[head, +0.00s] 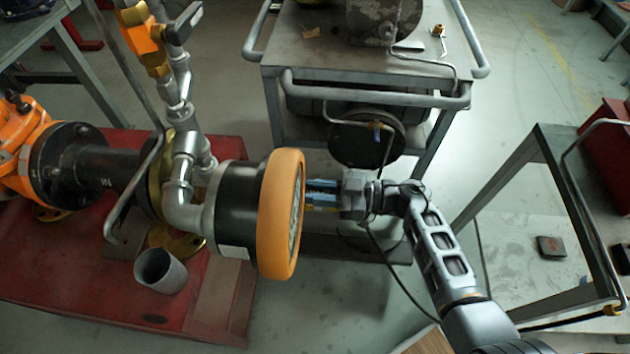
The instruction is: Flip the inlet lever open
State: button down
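A grey pipe assembly with an orange valve body (145,42) stands at the upper left. A short grey handle-like part (184,24) angles up beside it; I cannot tell for sure whether this is the inlet lever. A long bent grey bar (133,75) runs down along the pipe. A black cylinder with an orange-rimmed wheel or disc (281,215) projects to the right from the pipework. My gripper (318,195) is just right of this rim, pointing left at its face. Its fingertips are partly hidden by the rim, so its opening and any contact are unclear.
A grey cart (310,55) with tubular handles stands behind my gripper. A metal frame (545,205) stands at the right. The pipework sits over a red base (60,250) with an open grey cup (160,271). Floor is clear between cart and base.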

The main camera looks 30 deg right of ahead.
dwell(0.4)
jog(key=c, duration=1)
grip_release()
jog(key=shift+c, duration=0.2)
jog(key=shift+s, duration=0.1)
jog(key=v, duration=0.7)
jog(key=shift+s+d, duration=0.25)
